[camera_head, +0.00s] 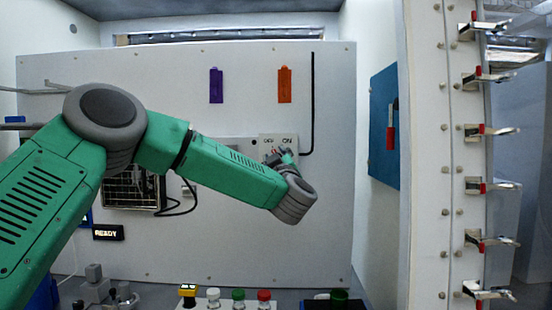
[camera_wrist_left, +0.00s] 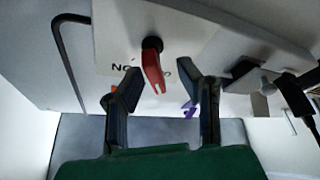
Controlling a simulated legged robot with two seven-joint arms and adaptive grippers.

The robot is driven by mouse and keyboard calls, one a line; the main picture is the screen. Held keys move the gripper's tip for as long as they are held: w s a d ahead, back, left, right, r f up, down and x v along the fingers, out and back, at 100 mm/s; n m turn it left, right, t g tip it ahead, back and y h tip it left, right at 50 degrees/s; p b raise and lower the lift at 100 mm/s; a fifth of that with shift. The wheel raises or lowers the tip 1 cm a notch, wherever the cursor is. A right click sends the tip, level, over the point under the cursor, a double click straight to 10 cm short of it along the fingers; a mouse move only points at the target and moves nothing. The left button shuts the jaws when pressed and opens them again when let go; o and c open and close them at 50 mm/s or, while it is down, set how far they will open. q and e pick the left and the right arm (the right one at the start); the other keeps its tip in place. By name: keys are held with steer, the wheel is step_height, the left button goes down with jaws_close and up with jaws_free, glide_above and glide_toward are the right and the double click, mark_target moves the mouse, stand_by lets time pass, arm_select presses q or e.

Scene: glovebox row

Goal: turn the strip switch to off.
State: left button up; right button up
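The strip switch is a pale plate (camera_head: 291,140) on the back panel, with OFF lettered at its left and ON at its right in the head view. Its red lever (camera_wrist_left: 154,70) shows in the left wrist view, on the plate (camera_wrist_left: 112,35) beside upside-down ON lettering; the other label is mostly hidden. My left gripper (camera_head: 281,154) is at the plate and covers its lower part in the head view. In the wrist view its two fingers (camera_wrist_left: 159,70) are open, one on each side of the lever, with visible gaps. My right gripper is not in view.
A purple tag (camera_head: 216,85) and an orange tag (camera_head: 284,84) hang above the switch. A black cable (camera_head: 312,100) runs down the panel at its right. A blue panel with a red handle (camera_head: 390,138) is on the right wall. Several coloured buttons (camera_head: 239,295) stand below.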

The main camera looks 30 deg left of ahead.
arm_select(q)
steer(key=v, duration=1.1)
steer(key=shift+d+f, duration=0.15)
steer(key=shift+f, duration=0.1)
